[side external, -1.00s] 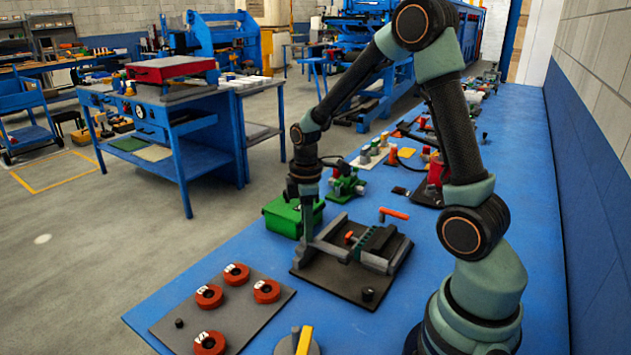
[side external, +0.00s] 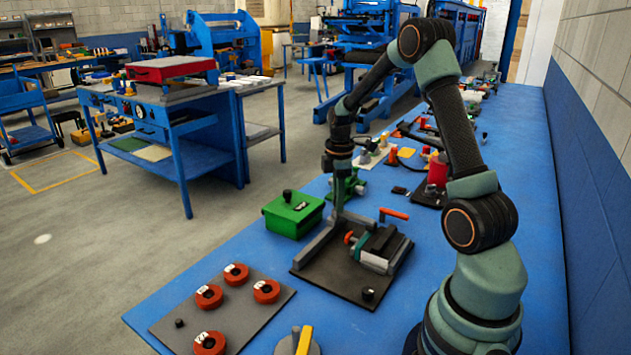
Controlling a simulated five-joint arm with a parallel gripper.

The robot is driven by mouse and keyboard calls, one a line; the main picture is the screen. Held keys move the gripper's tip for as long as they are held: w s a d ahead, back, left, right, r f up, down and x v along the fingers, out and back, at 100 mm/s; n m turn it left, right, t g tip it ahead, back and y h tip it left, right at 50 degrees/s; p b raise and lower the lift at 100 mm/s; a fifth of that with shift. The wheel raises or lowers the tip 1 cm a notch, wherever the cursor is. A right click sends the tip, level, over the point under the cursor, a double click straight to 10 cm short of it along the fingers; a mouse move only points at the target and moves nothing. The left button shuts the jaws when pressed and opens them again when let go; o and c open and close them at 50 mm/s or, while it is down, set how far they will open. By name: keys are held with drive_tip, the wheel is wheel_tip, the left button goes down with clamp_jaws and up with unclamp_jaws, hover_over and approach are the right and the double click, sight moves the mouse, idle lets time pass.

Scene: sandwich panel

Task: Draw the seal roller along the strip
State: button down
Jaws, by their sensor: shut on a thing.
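A dark fixture plate (side external: 338,275) lies on the blue bench and carries grey rails, an orange knob (side external: 349,237) and a block with a pale front face (side external: 375,262). My gripper (side external: 339,196) points down over the back-left part of this fixture. It is shut on a slim grey upright piece (side external: 339,207), which I take to be the seal roller. The roller end and its contact with the strip are too small to make out. The strip cannot be told apart from the rails and block.
A green box (side external: 293,214) with a black knob stands left of the fixture. A grey board (side external: 225,310) with several red discs lies in front. An orange-handled part (side external: 394,213) is behind the fixture, and a red cylinder (side external: 437,170) stands farther back. Bare blue bench lies to the right.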

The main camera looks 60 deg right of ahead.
drive_tip(key=shift+d, duration=1.85)
drive_tip(key=c, duration=0.7)
unclamp_jaws()
drive_tip(key=shift+o, duration=0.2)
drive_tip(key=shift+a+r, duration=0.1)
wheel_tip(320, 180, up, 12)
